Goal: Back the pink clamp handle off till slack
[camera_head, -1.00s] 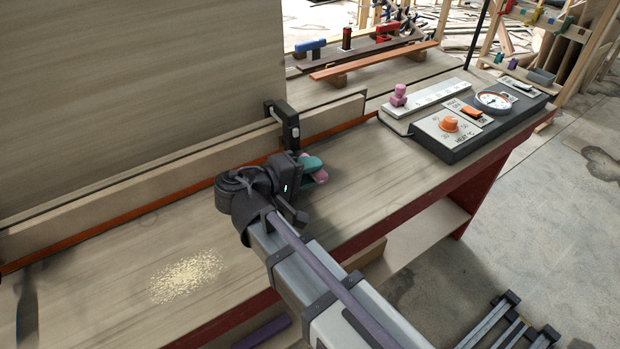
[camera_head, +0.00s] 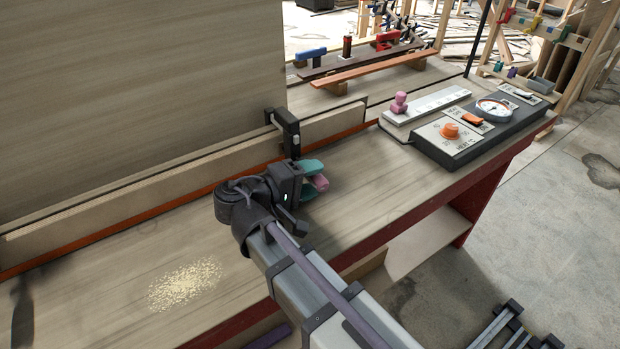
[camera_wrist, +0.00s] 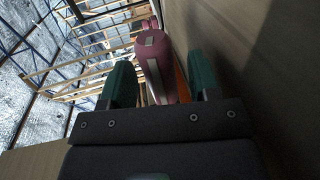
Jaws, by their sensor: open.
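The black clamp (camera_head: 288,132) sits on the edge of the upright wooden strip in the head view. Its pink handle (camera_head: 320,183) shows just beyond my gripper's teal fingers. In the wrist view the pink handle (camera_wrist: 153,62), with a pale flat stripe, stands between the two teal fingers. My gripper (camera_wrist: 162,68) is open, with a gap visible on each side of the handle. In the head view my gripper (camera_head: 312,178) is just in front of and below the clamp. Its body hides the lower part of the clamp.
A heat control box (camera_head: 478,130) with an orange knob and gauge stands at the right of the bench. A sawdust patch (camera_head: 185,285) lies front left. The bench between gripper and box is clear.

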